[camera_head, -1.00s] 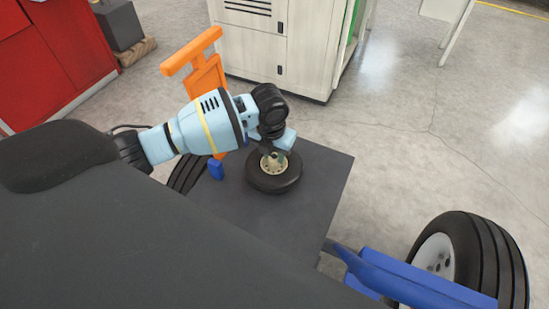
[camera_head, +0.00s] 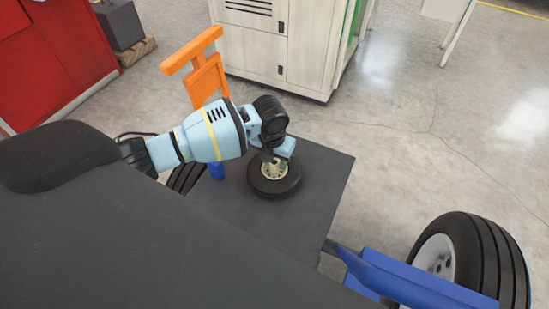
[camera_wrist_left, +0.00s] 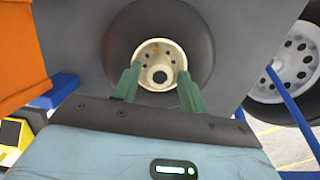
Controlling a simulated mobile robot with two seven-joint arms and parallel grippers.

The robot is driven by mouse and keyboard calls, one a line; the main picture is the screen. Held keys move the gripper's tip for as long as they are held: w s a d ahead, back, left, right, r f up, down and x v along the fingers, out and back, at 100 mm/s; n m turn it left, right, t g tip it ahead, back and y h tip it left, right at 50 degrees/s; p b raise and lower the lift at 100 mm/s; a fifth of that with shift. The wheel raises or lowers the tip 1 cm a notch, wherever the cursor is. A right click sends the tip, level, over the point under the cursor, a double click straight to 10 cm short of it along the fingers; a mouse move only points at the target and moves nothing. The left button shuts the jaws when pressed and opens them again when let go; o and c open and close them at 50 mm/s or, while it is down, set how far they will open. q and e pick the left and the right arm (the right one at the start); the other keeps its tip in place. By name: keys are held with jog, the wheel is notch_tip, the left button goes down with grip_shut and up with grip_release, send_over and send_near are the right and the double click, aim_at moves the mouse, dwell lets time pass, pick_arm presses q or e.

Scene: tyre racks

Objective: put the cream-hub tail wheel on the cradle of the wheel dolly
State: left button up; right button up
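The cream-hub tail wheel (camera_head: 290,187), a black tyre with a cream hub, lies flat on a dark table top. It also shows in the left wrist view (camera_wrist_left: 195,30). My left gripper (camera_head: 275,166) is directly above its hub, pointing down. In the left wrist view its green fingers (camera_wrist_left: 158,84) stand apart, one at each side of the hub; I cannot tell whether they touch it. An orange handle (camera_head: 205,80) with blue parts and a dark tyre stands behind the table's left side; I cannot make out a cradle. My right gripper is not in view.
The dark table top (camera_head: 315,195) is clear right of the wheel. A large tyre with a pale rim (camera_head: 438,255) and blue bars (camera_head: 400,277) stand at the lower right. A white cabinet (camera_head: 300,50) and a red cabinet (camera_head: 50,60) stand behind.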

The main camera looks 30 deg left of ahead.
aim_at(272, 172)
pick_arm(q)
jog(key=shift+o, duration=0.5)
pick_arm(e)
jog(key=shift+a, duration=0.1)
pick_arm(q)
jog(key=shift+r, duration=0.3)
notch_tip(272, 172, up, 12)
jog(key=s+p, duration=0.1)
jog(key=shift+s+f, duration=0.2)
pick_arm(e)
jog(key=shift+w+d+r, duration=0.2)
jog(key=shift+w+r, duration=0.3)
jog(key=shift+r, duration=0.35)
pick_arm(q)
jog(key=shift+d, duration=0.1)
